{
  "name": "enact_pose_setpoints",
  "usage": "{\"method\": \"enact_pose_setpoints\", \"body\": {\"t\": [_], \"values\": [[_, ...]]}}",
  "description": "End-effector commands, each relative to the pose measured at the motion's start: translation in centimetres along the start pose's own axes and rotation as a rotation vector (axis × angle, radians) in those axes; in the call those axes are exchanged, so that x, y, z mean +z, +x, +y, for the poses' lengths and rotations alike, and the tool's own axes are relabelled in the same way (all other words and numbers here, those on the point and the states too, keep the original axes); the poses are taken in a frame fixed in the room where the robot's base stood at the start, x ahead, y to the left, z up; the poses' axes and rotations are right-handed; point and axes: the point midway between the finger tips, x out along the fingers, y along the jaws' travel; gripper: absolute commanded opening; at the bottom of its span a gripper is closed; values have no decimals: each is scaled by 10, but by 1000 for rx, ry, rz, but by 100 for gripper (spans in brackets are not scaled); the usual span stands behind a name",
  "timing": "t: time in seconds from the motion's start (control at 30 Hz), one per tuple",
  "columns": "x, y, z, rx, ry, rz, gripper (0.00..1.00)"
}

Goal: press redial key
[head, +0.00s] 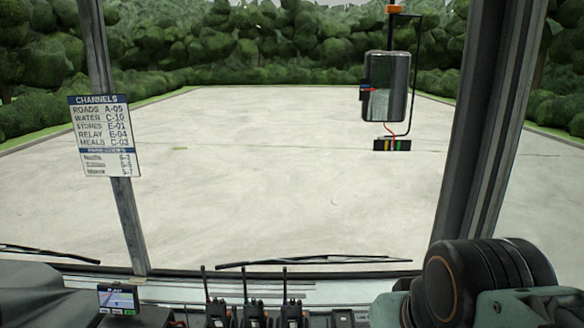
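No redial key can be made out in the head view. A small device with a lit screen (118,299) stands at the lower left on the dashboard; its details are too small to read. Several dark handheld radios (254,313) with antennas stand upright in a row at the bottom middle, cut off by the lower edge. Part of my arm (480,285) shows at the lower right. My gripper is not in view.
A windscreen with wipers (313,261) and dark pillars (487,120) lies ahead. A channels sign (102,135) hangs on the left pillar. A mirror (386,87) is outside. Beyond are an empty paved yard (260,180) and hedges.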

Motion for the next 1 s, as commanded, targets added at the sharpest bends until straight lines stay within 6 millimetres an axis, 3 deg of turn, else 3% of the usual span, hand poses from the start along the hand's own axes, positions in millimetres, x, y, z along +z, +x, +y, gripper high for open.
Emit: {"method": "enact_pose_setpoints", "body": {"t": [0.03,0.33,1.0], "values": [[0,0,0,0,0,0,32],[0,0,0,0,0,0,0],[0,0,0,0,0,0,0]]}}
